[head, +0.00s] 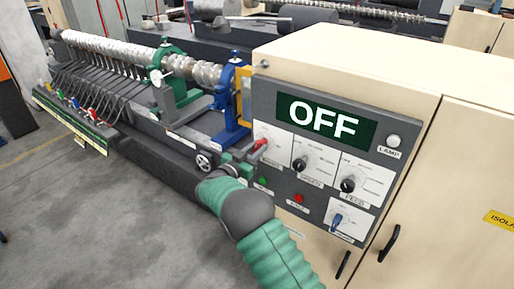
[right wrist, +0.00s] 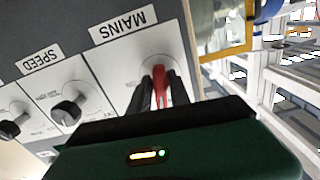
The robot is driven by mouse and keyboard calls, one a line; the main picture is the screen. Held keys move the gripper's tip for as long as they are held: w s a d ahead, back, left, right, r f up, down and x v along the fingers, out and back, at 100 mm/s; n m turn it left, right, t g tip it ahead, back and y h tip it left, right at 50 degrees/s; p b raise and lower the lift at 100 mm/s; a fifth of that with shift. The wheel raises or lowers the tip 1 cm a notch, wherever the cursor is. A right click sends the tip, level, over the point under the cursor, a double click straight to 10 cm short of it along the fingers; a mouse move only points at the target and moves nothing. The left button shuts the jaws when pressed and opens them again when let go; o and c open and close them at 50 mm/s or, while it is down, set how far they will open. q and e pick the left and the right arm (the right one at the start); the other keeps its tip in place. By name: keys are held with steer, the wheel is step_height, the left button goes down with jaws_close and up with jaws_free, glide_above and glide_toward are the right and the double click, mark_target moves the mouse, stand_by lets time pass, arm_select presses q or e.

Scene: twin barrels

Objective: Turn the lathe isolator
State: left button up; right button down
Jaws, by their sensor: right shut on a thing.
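The lathe isolator is a red handle (head: 262,145) on the white plate at the upper left of the grey control panel (head: 385,108). In the right wrist view the red handle (right wrist: 159,82) sits on a plate labelled MAINS (right wrist: 117,25), which appears upside down. My right gripper (right wrist: 161,92) has its two dark fingers on either side of the handle and is shut on it. In the head view my right gripper (head: 250,155) reaches the panel's left edge from below. The display (head: 322,119) reads OFF. My left gripper is out of view.
Black SPEED (head: 299,164) and FEED (head: 348,185) knobs, a blue switch (head: 336,222), a green button (head: 263,181) and a red button (head: 298,198) share the panel. The lathe with its long workpiece (head: 115,52) stands left. Open grey floor (head: 70,200) lies in front.

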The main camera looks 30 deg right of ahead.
steer(key=shift+r, duration=0.1)
stand_by(1.0)
steer(key=c, duration=1.4)
jaws_free()
steer(key=shift+a, duration=0.25)
steer(key=b+v, duration=0.5)
steer(key=v, duration=1.1)
steer(key=shift+a, duration=0.3)
